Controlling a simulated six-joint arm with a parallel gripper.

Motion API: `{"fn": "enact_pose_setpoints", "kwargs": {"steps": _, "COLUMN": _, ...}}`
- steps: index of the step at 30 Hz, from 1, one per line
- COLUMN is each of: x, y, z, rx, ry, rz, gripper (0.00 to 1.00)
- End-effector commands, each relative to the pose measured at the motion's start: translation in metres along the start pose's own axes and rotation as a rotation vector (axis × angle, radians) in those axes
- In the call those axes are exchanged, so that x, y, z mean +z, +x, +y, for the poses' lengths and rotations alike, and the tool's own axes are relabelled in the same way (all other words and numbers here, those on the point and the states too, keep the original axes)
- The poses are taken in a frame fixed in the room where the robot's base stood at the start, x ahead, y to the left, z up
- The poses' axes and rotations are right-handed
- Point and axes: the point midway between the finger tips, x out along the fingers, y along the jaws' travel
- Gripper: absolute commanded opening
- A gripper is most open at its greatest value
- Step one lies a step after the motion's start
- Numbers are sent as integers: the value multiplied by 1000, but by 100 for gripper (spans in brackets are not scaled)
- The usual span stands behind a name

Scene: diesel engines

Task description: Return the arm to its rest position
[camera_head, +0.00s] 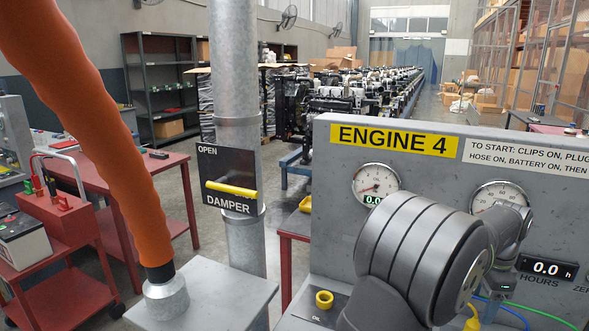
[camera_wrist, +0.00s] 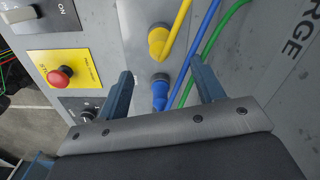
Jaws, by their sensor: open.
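My gripper (camera_wrist: 160,92) shows in the wrist view with its two blue fingers spread apart. Nothing is held between them. Beyond them, a blue plug (camera_wrist: 160,92) with its blue cable and a yellow plug (camera_wrist: 158,40) with its yellow cable sit on the grey panel. The fingers look apart from the panel, but the exact gap is hard to tell. In the head view my grey arm (camera_head: 420,250) stands in front of the Engine 4 panel (camera_head: 335,225). My gripper is hidden there.
A red stop button (camera_wrist: 60,76) lies left of my gripper. A green cable (camera_wrist: 212,50) runs at right. In the head view are an orange hose (camera_head: 100,120), a damper post (camera_head: 238,90) with a yellow handle (camera_head: 231,189), and a red cart (camera_head: 70,215) with a battery.

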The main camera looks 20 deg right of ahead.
Motion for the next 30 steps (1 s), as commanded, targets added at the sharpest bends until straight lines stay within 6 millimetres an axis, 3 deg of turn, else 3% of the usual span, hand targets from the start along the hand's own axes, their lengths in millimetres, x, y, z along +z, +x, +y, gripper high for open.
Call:
{"fn": "enact_pose_setpoints", "kwargs": {"steps": 9, "x": 0, "y": 62, "z": 0, "rx": 3, "ry": 0, "rz": -2, "gripper": 62}}
{"fn": "enact_pose_setpoints", "kwargs": {"steps": 15, "x": 0, "y": 86, "z": 0, "rx": 1, "ry": 0, "rz": -1, "gripper": 62}}
{"fn": "enact_pose_setpoints", "kwargs": {"steps": 30, "x": 0, "y": 82, "z": 0, "rx": 0, "ry": 0, "rz": 0, "gripper": 62}}
